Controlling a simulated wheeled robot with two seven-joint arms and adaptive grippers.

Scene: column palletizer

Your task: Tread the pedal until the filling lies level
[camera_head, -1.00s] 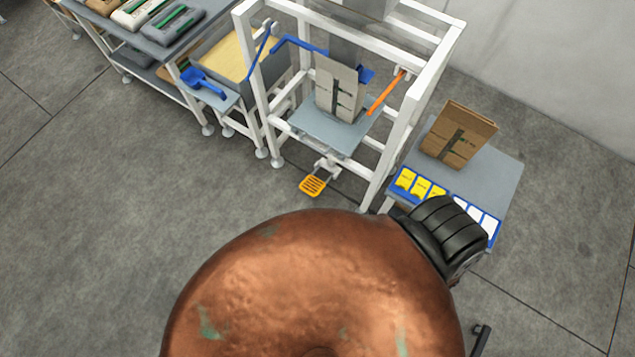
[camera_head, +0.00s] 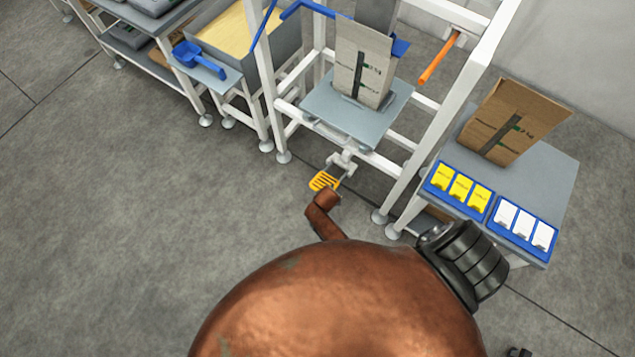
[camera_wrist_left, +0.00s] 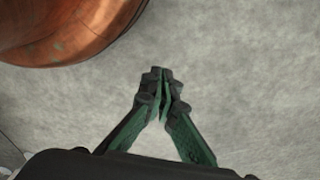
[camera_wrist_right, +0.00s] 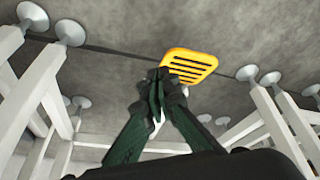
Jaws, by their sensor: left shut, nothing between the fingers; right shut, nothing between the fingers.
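The pedal (camera_head: 324,181) is a slotted yellow plate low at the front of the white frame. In the head view, a copper-coloured limb, seemingly mine, reaches to its near edge; contact is unclear. In the right wrist view the pedal (camera_wrist_right: 191,65) lies just beyond my right gripper (camera_wrist_right: 163,76), which is shut and empty, its tips overlapping the pedal's near edge. A paper bag (camera_head: 361,68) with a dark stripe stands upright on the grey plate (camera_head: 340,115) under the spout. Its filling is hidden. My left gripper (camera_wrist_left: 162,75) is shut and empty above bare floor.
A side table (camera_head: 545,165) at right holds another paper bag (camera_head: 510,120) and blue trays of yellow and white cards (camera_head: 460,187). A blue scoop (camera_head: 198,60) lies beside the bin of pale filling (camera_head: 238,40) at left. White frame legs flank the pedal. Floor at left is clear.

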